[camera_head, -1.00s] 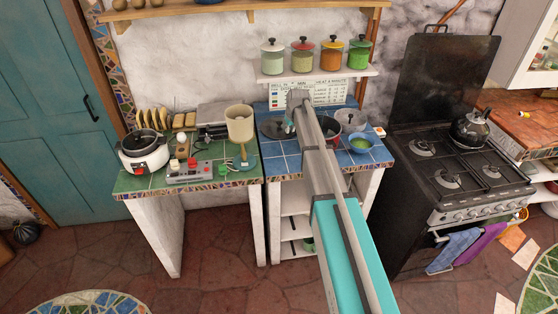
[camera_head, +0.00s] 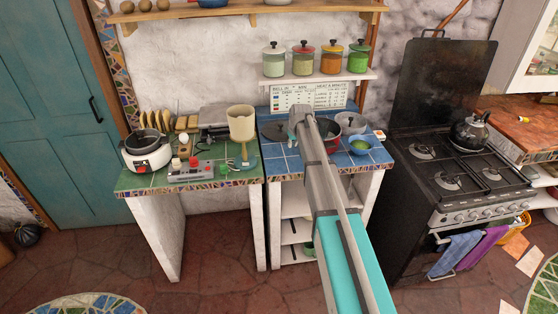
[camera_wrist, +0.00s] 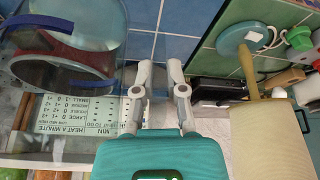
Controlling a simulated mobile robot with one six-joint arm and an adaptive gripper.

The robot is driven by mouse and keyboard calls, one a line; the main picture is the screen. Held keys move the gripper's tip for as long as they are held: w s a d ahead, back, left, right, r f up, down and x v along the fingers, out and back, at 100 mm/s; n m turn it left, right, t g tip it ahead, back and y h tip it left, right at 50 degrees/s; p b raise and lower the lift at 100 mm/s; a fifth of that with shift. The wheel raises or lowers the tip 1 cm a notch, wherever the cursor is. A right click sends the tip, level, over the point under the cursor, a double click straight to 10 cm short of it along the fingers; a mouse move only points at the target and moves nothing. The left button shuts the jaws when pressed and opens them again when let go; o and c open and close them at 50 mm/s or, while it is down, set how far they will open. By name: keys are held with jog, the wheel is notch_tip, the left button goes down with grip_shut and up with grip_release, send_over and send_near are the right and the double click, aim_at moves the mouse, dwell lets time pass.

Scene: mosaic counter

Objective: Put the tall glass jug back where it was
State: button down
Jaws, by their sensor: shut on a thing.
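A clear, see-through shape (camera_wrist: 112,82), which I take to be the tall glass jug, covers the left part of the wrist view, with pans and a printed chart showing through it. The exact grip is hard to make out through the glass. In the head view, my wrist (camera_head: 299,114) is over the left back of the blue-tiled counter (camera_head: 292,160).
A canister shelf (camera_head: 330,77) hangs above.

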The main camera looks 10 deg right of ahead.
jog(key=shift+f+b, duration=0.85)
jog(key=shift+f, duration=0.25)
jog(key=shift+a, duration=0.1)
